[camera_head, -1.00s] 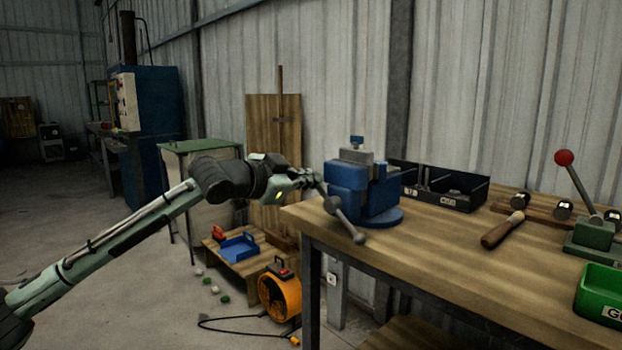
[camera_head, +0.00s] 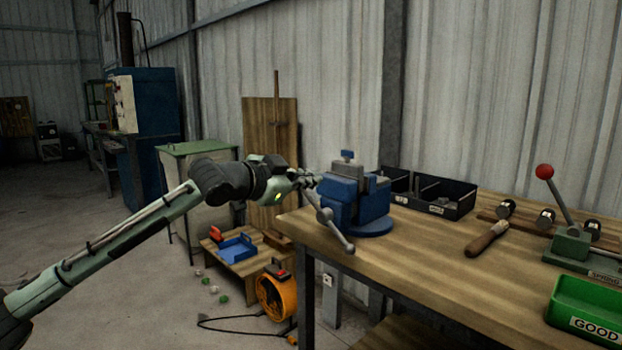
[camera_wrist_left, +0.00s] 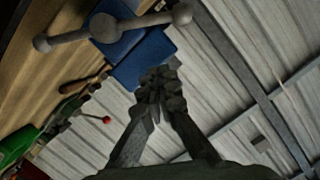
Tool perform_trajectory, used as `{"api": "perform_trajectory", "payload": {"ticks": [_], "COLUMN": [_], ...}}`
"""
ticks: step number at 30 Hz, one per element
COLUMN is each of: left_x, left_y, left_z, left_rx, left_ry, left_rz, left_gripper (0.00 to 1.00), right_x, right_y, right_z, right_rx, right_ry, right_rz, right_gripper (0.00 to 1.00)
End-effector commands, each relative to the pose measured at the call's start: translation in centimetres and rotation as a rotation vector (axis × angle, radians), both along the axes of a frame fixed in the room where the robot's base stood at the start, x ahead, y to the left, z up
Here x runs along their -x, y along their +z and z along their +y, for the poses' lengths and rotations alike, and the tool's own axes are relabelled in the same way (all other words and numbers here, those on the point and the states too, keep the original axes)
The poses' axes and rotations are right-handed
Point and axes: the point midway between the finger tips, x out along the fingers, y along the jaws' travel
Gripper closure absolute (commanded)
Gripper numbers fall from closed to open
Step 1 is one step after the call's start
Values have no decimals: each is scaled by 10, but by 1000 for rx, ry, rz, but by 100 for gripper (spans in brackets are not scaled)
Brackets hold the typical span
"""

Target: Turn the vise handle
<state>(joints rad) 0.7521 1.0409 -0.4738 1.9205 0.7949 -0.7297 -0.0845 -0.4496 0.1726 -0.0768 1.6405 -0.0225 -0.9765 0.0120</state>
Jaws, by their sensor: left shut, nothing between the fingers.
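The blue vise (camera_head: 372,208) stands on the near left corner of the wooden workbench. Its grey bar handle (camera_head: 337,232) slants down to the right across the vise's front, with a ball at its lower end. In the left wrist view the handle (camera_wrist_left: 115,29) shows both ball ends in front of the blue vise body (camera_wrist_left: 146,63). My left gripper (camera_head: 312,180) is beside the vise, near the handle's upper end. In the left wrist view its fingers (camera_wrist_left: 160,88) are shut together and empty, and look apart from the handle. My right gripper is not in view.
The workbench (camera_head: 420,255) carries a black divided bin (camera_head: 447,195), a wooden-handled tool (camera_head: 486,240), a red-knobbed lever press (camera_head: 570,240) and a green bin (camera_head: 590,315).

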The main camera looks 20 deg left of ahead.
Motion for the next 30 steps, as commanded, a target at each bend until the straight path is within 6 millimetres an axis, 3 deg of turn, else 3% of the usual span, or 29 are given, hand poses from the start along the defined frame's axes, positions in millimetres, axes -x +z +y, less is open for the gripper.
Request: {"api": "perform_trajectory", "payload": {"ticks": [7, 15, 26, 29, 30], "left_x": [43, 78, 87, 81, 77], "left_y": [4, 12, 14, -9, -26], "left_z": [12, 22, 22, 20, 20], "left_rx": [-9, -6, -1, 10, 17], "left_ry": [2, 3, 0, 7, 14], "left_rz": [1, 1, 3, 31, 54], "left_gripper": [100, 100, 100, 100, 100], "right_x": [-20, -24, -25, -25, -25], "right_y": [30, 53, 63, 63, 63], "right_z": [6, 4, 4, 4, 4], "right_rx": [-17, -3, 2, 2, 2], "right_ry": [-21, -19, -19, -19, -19], "right_rz": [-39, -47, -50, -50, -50], "right_gripper": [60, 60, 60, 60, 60]}}
